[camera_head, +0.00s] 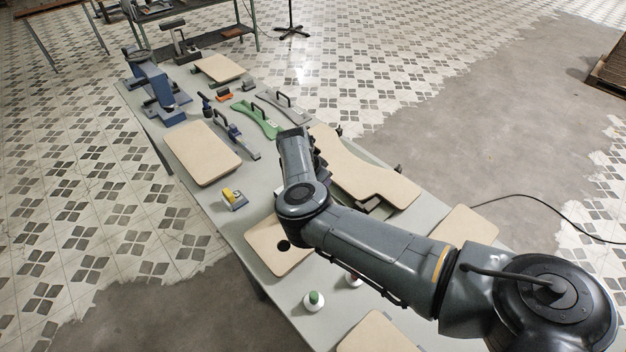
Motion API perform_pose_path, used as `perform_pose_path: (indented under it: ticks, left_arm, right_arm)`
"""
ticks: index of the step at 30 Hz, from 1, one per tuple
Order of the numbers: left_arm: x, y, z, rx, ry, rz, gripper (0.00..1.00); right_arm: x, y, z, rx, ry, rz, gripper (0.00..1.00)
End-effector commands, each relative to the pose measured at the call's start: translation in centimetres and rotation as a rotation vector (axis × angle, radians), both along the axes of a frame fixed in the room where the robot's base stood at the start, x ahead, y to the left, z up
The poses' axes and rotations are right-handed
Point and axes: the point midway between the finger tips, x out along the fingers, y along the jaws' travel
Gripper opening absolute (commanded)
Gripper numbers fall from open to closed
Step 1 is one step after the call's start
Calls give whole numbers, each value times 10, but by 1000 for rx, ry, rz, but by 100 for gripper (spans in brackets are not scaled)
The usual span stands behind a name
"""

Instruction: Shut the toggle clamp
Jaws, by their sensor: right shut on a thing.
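The stacked curved boards (362,172) lie on the long grey table (238,222), just right of my right wrist. My right gripper (319,158) is at the left edge of the boards, mostly hidden behind my own wrist. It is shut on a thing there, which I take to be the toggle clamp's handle. The handle and the clamp's body are hidden by my arm, so its angle cannot be told. Small dark fittings (397,170) show at the boards' right edge. My left gripper is not in view.
A green curved template (258,120) and a grey one (288,106) lie beyond the gripper. A flat board (201,153) and a yellow-and-blue block (234,199) lie to the left. A blue machine (153,85) stands at the far end.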

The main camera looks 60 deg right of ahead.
Motion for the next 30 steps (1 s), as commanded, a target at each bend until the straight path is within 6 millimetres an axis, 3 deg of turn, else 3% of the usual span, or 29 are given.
perform_pose_path:
  ticks: [2,3,8,20,30]
  left_arm:
    - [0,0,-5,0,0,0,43]
    - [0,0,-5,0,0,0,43]
    - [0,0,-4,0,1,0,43]
    - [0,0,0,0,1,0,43]
    - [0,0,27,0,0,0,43]
  right_arm:
    - [-1,-3,-6,17,-6,0,0]
    - [-1,-2,-6,24,-8,0,22]
    - [-1,-1,-5,21,-6,1,47]
    - [0,1,-1,21,-6,1,47]
    - [3,12,26,21,-5,2,47]
